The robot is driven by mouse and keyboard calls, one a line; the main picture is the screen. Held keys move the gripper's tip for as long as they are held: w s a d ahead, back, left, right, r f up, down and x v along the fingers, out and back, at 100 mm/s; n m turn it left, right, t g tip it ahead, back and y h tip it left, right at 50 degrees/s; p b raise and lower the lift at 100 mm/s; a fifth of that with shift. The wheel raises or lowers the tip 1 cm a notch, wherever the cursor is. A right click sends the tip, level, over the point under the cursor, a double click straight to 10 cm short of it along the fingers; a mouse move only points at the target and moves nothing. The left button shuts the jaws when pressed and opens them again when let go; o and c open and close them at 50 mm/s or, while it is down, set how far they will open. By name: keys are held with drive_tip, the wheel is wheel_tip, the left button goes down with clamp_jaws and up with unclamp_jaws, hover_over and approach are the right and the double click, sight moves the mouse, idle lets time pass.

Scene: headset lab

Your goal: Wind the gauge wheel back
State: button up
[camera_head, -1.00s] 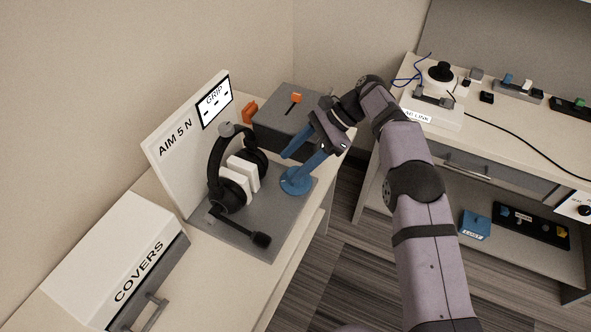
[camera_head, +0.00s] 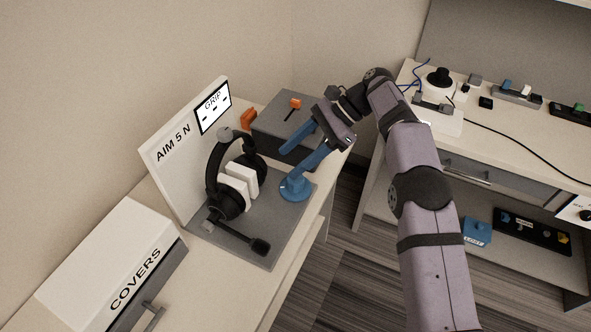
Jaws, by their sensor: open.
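My gripper (camera_head: 292,161) is open, its two blue fingers pointing down and left. Below the fingertips a blue round piece with a short post (camera_head: 295,188) stands on the grey base plate; it may be the gauge wheel, but I cannot tell for sure. The lower fingertip overlaps the top of its post in this view, so I cannot tell whether they touch. White pads sit between the ear cups. The white board (camera_head: 180,165) behind reads "AIM 5 N" and carries a GRIP display (camera_head: 214,108).
A grey box (camera_head: 283,125) with an orange lever (camera_head: 295,104) stands behind the gripper. A COVERS box (camera_head: 115,262) stands at front left. The headset's microphone boom (camera_head: 236,238) lies across the plate. A second bench (camera_head: 480,135) with small parts is at right.

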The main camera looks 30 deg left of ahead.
sight(296, 181)
drive_tip(key=d+f+y+b, duration=0.1)
drive_tip(key=f+b, duration=0.1)
drive_tip(key=d+f+m+g+y+b, duration=0.1)
drive_tip(key=f+y+b, duration=0.1)
drive_tip(key=b, duration=0.1)
drive_tip(key=d+f+y+b, duration=0.1)
drive_tip(key=f+y+b, duration=0.1)
drive_tip(key=b, duration=0.1)
drive_tip(key=shift+f+m+g, duration=0.2)
drive_tip(key=shift+m+g, duration=0.1)
drive_tip(key=w+d+f+m+t+y+b, duration=0.1)
drive_tip(key=b, duration=0.1)
drive_tip(key=w+d+f+m+y+b, duration=0.1)
drive_tip(key=y+b, duration=0.1)
drive_tip(key=d+f+m+t+y+b, duration=0.1)
drive_tip(key=d+y+b, duration=0.1)
drive_tip(key=shift+w+f+t, duration=0.3)
drive_tip(key=shift+w+f, duration=0.05)
drive_tip(key=shift+w, duration=0.05)
drive_tip(key=shift+p+x, duration=0.3)
drive_tip(key=shift+x, duration=3.4)
drive_tip(key=c, duration=1)
